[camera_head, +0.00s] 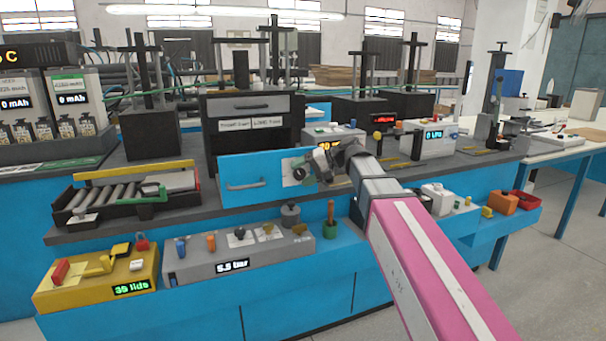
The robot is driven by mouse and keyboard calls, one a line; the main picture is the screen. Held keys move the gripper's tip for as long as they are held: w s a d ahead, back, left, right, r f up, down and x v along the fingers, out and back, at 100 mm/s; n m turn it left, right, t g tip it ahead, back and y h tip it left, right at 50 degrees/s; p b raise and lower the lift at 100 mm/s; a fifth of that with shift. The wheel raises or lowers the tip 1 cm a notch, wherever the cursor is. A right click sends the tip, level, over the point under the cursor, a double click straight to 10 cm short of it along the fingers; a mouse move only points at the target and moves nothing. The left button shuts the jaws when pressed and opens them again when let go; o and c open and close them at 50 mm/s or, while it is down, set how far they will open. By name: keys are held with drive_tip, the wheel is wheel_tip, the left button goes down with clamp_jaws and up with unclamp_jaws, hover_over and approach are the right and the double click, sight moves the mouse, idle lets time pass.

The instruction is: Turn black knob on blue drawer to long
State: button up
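My gripper (313,168) reaches in from the right, at the end of my pink and grey arm, and is right at the knob. Its fingers are small and dark here, and I cannot tell whether they touch the knob or how far they are apart. The gripper partly covers the plate, and the knob's setting is not readable.
A roller tray (128,205) stands left of the drawer. A grey box reading 5.5 bar (235,258) and a yellow box (95,280) are in front, below. Meters sit behind my arm.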

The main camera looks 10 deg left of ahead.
drive_tip(key=v, duration=1)
drive_tip(key=shift+d+r, duration=0.15)
drive_tip(key=shift+d, duration=0.2)
drive_tip(key=shift+d, duration=0.1)
